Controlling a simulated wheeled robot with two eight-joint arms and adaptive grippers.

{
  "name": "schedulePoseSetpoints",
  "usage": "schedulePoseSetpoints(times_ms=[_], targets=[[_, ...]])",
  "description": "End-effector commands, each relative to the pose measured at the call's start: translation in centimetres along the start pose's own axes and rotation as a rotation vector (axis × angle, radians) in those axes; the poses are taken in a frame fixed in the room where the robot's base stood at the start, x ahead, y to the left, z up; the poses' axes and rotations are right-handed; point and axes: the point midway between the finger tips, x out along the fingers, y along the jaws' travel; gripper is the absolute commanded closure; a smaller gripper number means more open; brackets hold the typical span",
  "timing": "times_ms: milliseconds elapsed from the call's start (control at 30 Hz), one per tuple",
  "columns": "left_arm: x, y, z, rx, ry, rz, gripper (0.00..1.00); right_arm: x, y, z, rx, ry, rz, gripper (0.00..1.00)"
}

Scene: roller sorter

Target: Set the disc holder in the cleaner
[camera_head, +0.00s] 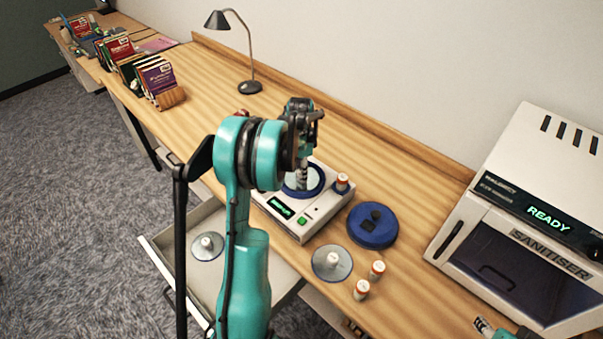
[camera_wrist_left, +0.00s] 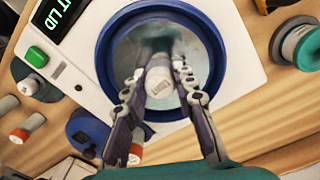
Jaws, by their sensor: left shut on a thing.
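The cleaner (camera_head: 303,222) is a white box on the bench with a lit green display and a round blue-rimmed basin. My left gripper (camera_head: 301,172) is over the basin, shut on the white knob of the disc holder. In the left wrist view, the knob (camera_wrist_left: 159,84) is between the fingers, with a grey round surface inside the blue ring (camera_wrist_left: 106,62) below it. I cannot tell whether the holder rests on the bottom. A blue lid (camera_head: 373,225) with a black knob lies right of the cleaner. My right gripper (camera_head: 483,325) barely shows at the bottom right.
A grey disc with a white knob (camera_head: 332,263) lies in front of the cleaner; another (camera_head: 208,246) is in the open drawer. Small orange-and-white bottles (camera_head: 377,270) stand nearby, one at the cleaner's corner. The sanitiser (camera_head: 520,240) is at right, a lamp (camera_head: 250,87) behind.

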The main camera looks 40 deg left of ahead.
Motion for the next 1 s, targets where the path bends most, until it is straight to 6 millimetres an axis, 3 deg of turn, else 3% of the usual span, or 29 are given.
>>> schedulePoseSetpoints(times_ms=[233, 267, 300, 333, 733, 1000], targets=[[0.3, 0.0, 0.0, 0.000, 0.000, 0.000, 1.00, 0.2, 0.0, 0.2, 0.000, 0.000, 0.000, 0.53], [0.2, 0.0, 0.0, 0.000, 0.000, 0.000, 0.66, 0.2, 0.0, 0.1, 0.000, 0.000, 0.000, 0.53], [0.2, 0.0, 0.0, 0.000, 0.000, 0.000, 0.55, 0.1, 0.0, 0.1, 0.000, 0.000, 0.000, 0.53], [0.2, 0.0, 0.0, 0.000, 0.000, 0.000, 0.53, 0.1, 0.0, 0.1, 0.000, 0.000, 0.000, 0.53], [-0.7, 0.0, 0.0, 0.000, 0.000, 0.000, 0.53, -0.2, 0.0, -0.2, 0.000, 0.000, 0.000, 0.53], [-6.3, 0.1, 0.0, 0.000, 0.000, 0.000, 0.53, -1.2, 0.0, -0.9, 0.000, 0.000, 0.000, 0.53]])
